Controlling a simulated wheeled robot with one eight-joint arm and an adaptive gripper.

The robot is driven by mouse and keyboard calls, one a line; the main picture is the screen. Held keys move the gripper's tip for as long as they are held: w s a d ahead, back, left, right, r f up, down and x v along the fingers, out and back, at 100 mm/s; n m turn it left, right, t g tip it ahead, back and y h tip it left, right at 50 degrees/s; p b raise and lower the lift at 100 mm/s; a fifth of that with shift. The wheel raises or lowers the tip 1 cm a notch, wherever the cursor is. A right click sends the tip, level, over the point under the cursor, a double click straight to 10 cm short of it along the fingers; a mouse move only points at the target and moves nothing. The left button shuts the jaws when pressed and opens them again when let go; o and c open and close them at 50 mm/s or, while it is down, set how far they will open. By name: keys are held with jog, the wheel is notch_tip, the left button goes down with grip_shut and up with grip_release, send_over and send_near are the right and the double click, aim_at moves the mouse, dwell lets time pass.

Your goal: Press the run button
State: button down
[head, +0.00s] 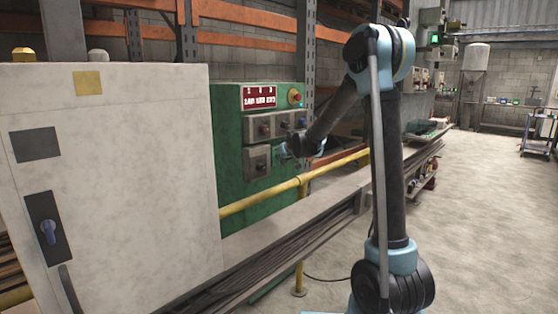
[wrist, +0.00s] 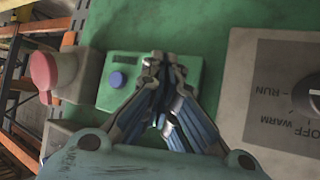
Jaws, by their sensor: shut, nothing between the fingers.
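A green control panel (head: 228,132) stands behind the white cabinet in the head view. No button in view is readably labelled as the run button. In the wrist view, a round blue button (wrist: 118,80) sits on a small green plate (wrist: 138,66). My gripper (wrist: 163,60) is shut and empty, its fingertips over the right end of that plate, right of the blue button. Whether the tips touch the plate, I cannot tell. In the head view my gripper (head: 284,153) is small and dark before the panel, below the upper row of controls.
A grey plate (wrist: 262,90) with a dark knob marked OFF, RUN and WARM lies right of my fingers. A yellow rail (head: 262,196) crosses before the panel. The white cabinet (head: 130,150) stands left.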

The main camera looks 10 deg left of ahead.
jog(key=shift+s+d, duration=0.95)
jog(key=shift+d, duration=0.25)
jog(key=shift+s+d, duration=0.9)
jog(key=shift+d, duration=0.25)
jog(key=s+d+f+m+g+h, duration=0.1)
jog(key=s+d+g, duration=0.1)
jog(key=s+d, duration=0.85)
jog(key=s+d+m+g+h, duration=0.15)
jog(key=s+d, duration=0.55)
jog(key=s, duration=0.7)
jog(key=s+d+f+m+g, duration=0.1)
jog(key=s+d+f, duration=0.3)
jog(key=s, duration=0.8)
jog(key=s+d+f+g+h, duration=0.1)
jog(key=s+d+f+g, duration=0.2)
jog(key=s, duration=1)
notch_tip(320, 180, down, 4)
jog(key=shift+s+d+r+m, duration=0.25)
jog(key=shift+d+m, duration=0.1)
jog(key=shift+d, duration=0.05)
